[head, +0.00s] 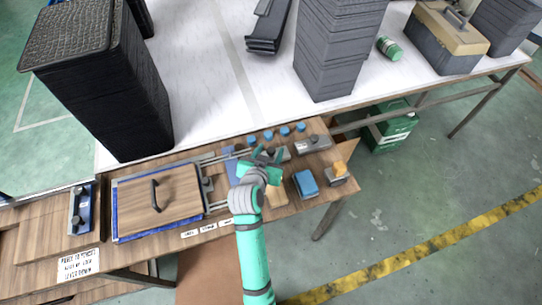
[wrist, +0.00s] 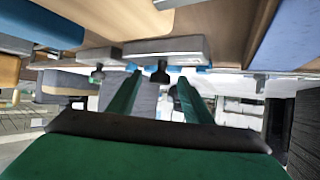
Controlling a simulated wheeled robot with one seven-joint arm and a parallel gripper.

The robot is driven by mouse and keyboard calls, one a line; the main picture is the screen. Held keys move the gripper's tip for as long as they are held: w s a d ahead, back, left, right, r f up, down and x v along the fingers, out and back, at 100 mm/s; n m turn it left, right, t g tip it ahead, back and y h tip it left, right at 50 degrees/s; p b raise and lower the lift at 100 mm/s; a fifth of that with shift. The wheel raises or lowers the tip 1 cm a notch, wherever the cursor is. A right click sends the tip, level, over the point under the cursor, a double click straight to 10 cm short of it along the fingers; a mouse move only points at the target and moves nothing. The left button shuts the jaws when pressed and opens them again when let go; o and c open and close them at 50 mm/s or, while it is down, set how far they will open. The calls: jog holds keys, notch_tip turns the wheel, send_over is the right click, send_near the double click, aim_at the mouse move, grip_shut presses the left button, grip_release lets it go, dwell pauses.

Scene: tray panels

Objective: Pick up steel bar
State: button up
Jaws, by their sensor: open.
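A grey metal bar with a small dark knob (head: 312,144) lies on the wooden tray panel, right of my gripper (head: 264,156). I take it to be the steel bar. My gripper is open, and I see nothing between its fingers. In the wrist view, which appears upside down, the two green fingers (wrist: 159,76) point towards a grey bar with a dark knob (wrist: 165,47). A second, similar grey block (wrist: 92,56) shows beside it. The gripper and bar look apart, but the exact gap cannot be told.
Several blue round pieces (head: 268,135) stand behind the gripper. A blue block (head: 305,183) and a grey block with an orange top (head: 338,172) are to the right. A handled wooden lid (head: 160,196) lies left. A black crate stack (head: 105,85) stands behind it.

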jog(key=shift+x, duration=0.8)
jog(key=shift+c, duration=0.7)
grip_shut()
jog(key=shift+r, duration=0.1)
jog(key=shift+r, duration=0.1)
